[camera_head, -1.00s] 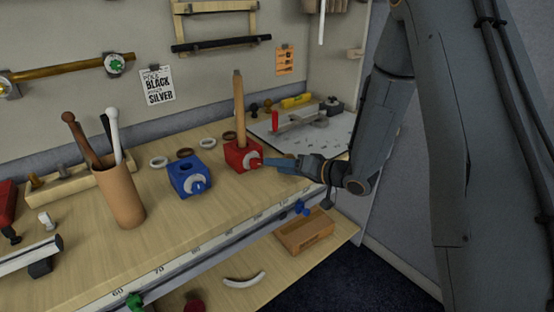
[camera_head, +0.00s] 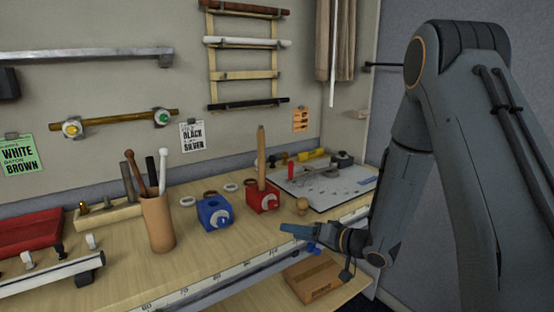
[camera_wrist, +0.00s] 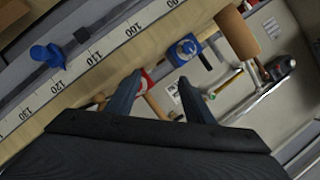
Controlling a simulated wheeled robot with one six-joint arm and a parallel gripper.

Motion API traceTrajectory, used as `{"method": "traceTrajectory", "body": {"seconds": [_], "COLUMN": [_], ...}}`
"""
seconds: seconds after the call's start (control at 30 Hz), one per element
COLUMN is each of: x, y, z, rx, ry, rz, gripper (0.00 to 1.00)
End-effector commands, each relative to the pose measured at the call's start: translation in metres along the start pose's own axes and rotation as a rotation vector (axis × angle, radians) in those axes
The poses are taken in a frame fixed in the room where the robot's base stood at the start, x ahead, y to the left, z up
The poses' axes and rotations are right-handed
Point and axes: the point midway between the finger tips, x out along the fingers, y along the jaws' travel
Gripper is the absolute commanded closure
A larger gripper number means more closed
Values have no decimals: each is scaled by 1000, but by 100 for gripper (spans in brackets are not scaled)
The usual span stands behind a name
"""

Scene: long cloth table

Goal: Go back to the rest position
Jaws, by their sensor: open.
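My gripper (camera_head: 300,233) hangs over the front edge of the workbench (camera_head: 225,258), in front of the red block. In the wrist view my gripper (camera_wrist: 157,84) shows two dark fingers apart, with nothing held between them. The red block (camera_head: 263,200) has a wooden baton (camera_head: 261,155) standing upright in it. The blue block (camera_head: 214,213) stands to its left with an open hole on top. In the wrist view the blue block (camera_wrist: 184,50) lies beyond the right fingertip, and the red block (camera_wrist: 145,82) is partly hidden behind the fingers.
A brown cup (camera_head: 158,224) holds several sticks on the left. A red tray (camera_head: 30,232) and a silver rail (camera_head: 50,277) are further left. A white board (camera_head: 325,187) lies at the back right. A wooden box (camera_head: 314,278) sits on the lower shelf under my gripper.

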Motion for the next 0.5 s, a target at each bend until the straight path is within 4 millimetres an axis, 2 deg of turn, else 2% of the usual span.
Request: {"method": "traceTrajectory", "body": {"seconds": [0.17,0.5], "x": [-5,-27], "y": [7,32], "z": [-7,-21], "rx": [-26,-112], "ry": [5,-8], "rz": [55,278], "gripper": [52,52]}}
